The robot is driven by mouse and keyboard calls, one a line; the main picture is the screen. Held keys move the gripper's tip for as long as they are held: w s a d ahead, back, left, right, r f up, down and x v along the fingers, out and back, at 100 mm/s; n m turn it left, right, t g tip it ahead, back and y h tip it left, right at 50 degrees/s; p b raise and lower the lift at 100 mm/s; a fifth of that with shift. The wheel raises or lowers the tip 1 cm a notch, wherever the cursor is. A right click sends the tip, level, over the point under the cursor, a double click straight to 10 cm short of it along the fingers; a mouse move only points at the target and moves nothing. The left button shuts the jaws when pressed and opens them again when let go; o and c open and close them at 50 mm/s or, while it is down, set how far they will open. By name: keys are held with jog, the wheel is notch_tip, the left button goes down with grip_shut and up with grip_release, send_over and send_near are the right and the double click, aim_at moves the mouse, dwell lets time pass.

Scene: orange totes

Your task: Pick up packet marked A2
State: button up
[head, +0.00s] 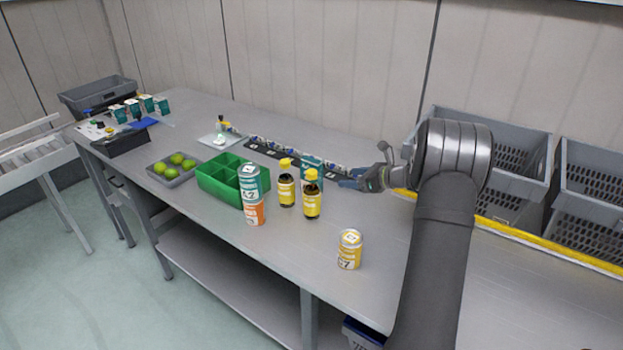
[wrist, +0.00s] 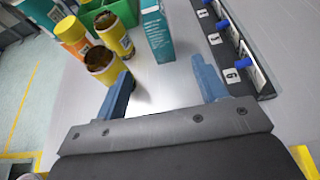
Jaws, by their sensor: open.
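A teal and white packet (head: 312,171) stands upright on the table behind two brown bottles. It also shows in the wrist view (wrist: 157,32), beyond my fingertips. I cannot read a marking on it. My gripper (head: 354,182) is open and empty, to the right of the packet in the head view. In the wrist view my gripper (wrist: 163,88) has its two blue fingers spread, with bare table between them and the packet ahead, apart from both.
Two yellow-capped bottles (head: 286,185) (head: 311,196) stand near the packet. A green divided crate (head: 212,185), a black numbered strip (wrist: 232,45) and a yellow can (head: 349,250) are nearby. The front table is partly clear.

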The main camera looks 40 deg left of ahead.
aim_at(320, 178)
jog(key=x, duration=1.2)
jog(key=shift+f, duration=0.1)
jog(key=x, duration=0.5)
jog(key=shift+s+d+f, duration=0.1)
jog(key=shift+d+f, duration=0.1)
jog(key=shift+f, duration=0.15)
jog(key=shift+c, duration=0.4)
jog(key=c, duration=1.1)
